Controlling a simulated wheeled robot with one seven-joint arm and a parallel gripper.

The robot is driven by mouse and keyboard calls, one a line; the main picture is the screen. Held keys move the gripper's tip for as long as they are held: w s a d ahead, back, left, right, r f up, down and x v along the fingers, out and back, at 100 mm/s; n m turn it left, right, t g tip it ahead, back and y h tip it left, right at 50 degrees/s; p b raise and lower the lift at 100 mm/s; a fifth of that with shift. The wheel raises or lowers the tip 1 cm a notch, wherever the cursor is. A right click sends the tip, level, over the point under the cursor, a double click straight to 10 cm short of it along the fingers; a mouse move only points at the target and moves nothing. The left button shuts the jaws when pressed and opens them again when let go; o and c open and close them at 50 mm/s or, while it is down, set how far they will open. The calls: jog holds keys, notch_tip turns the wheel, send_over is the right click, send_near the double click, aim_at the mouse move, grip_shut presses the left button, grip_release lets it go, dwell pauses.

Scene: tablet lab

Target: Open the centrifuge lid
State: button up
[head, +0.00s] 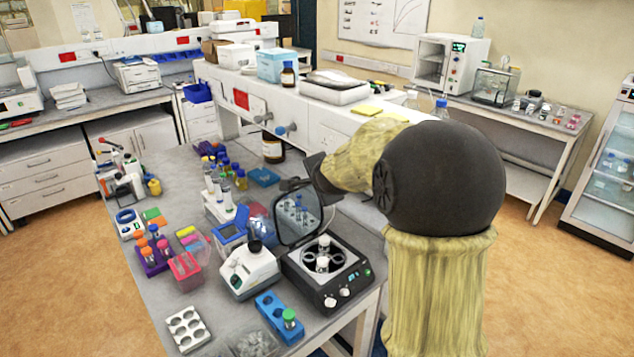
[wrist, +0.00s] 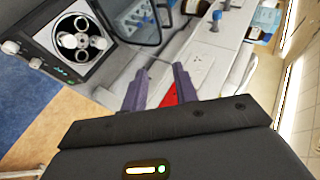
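The centrifuge (head: 345,293) is a dark box with a round rotor well, knobs and a small display on its front, standing near the bench's front right corner. Its lid (head: 316,207) is raised, standing up at the back with a see-through window; the rotor is uncovered. The centrifuge (wrist: 98,67) and part of the lid (wrist: 157,38) also show at the wrist view's upper left. My gripper (wrist: 160,70) is open, its two fingers apart with nothing seen between them. In the head view my gripper (head: 322,180) is beside the lid's upper right edge; contact cannot be told.
A white device (head: 248,272) stands just left of the centrifuge. A blue rack (head: 270,312) with a green-capped tube lies in front. Tube racks (head: 222,208) and a brown bottle (head: 272,149) stand behind. A raised white shelf (head: 325,118) runs along the bench's back.

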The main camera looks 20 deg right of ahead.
jog(key=shift+s+a+f, duration=0.1)
jog(key=shift+s, duration=0.1)
jog(key=c, duration=0.4)
jog(key=s+a+f+n+g, duration=0.1)
jog(key=s+f+n, duration=0.1)
jog(key=s, duration=0.2)
jog(key=s+a+f+n+g, duration=0.1)
jog(key=s+a+f+n, duration=0.1)
jog(key=s+f+n, duration=0.1)
jog(key=s+a+f+n+g+y, duration=0.1)
jog(key=s+f+n, duration=0.1)
jog(key=s, duration=0.3)
jog(key=shift+a+f+n+g, duration=0.15)
jog(key=shift+f+n+g, duration=0.15)
jog(key=shift+f+g, duration=0.15)
grip_shut()
jog(key=s+f+n+g, duration=0.2)
jog(key=s+f+n, duration=0.1)
jog(key=s, duration=0.5)
jog(key=s+a+f+n+g, duration=0.1)
jog(key=s+f+n, duration=0.3)
jog(key=s, duration=0.5)
jog(key=shift+n+g, duration=0.5)
jog(key=shift+g, duration=0.25)
jog(key=shift+w, duration=0.1)
